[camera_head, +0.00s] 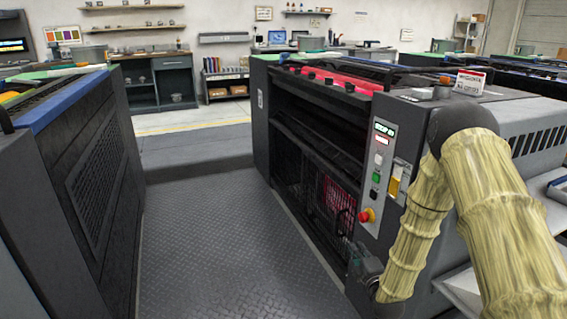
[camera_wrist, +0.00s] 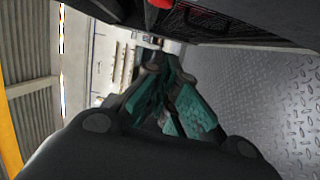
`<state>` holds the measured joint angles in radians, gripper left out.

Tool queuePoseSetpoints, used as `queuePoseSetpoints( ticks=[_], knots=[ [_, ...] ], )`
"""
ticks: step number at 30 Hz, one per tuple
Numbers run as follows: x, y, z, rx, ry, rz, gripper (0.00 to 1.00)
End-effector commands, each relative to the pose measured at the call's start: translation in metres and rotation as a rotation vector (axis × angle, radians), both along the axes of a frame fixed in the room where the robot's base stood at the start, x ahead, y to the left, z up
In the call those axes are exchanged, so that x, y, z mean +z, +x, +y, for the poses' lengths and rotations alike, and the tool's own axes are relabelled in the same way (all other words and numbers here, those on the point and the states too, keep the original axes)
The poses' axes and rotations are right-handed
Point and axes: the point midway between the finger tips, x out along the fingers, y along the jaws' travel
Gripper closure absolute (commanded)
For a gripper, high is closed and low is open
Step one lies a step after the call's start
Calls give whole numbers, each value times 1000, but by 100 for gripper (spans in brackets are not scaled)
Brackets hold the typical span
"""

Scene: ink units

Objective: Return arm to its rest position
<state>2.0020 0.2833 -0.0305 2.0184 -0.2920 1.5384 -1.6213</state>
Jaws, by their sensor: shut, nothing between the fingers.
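My gripper (camera_head: 368,268) hangs low beside the front of the printing press unit (camera_head: 430,110), below its control panel. It is small and dark in the head view, so its contact with the press cannot be judged there. In the wrist view my gripper (camera_wrist: 172,92) shows its dark fingers with teal pads, shut and empty. My arm, in a pale yellow ribbed sleeve, comes in from the right and bends down in front of the press.
The panel carries a red emergency button (camera_head: 366,215) and a green button (camera_head: 376,177), close above my gripper. Another machine (camera_head: 95,170) stands at left. The diamond-plate floor (camera_head: 220,240) between them is clear. Shelves and a dark cabinet (camera_head: 160,82) line the back wall.

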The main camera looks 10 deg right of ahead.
Motion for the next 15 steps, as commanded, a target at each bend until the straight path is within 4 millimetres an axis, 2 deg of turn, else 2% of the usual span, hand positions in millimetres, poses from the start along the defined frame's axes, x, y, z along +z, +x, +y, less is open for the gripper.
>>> queuePoseSetpoints(
  ticks=[5, 8, 12, 15],
  knots=[
    [-62, -43, 23, -19, 209, 215, 100],
    [-103, -80, 38, -65, 367, 373, 100],
    [-154, -141, 56, -173, 574, 585, 100],
    [-184, -190, 67, -279, 708, 728, 100]
  ],
)
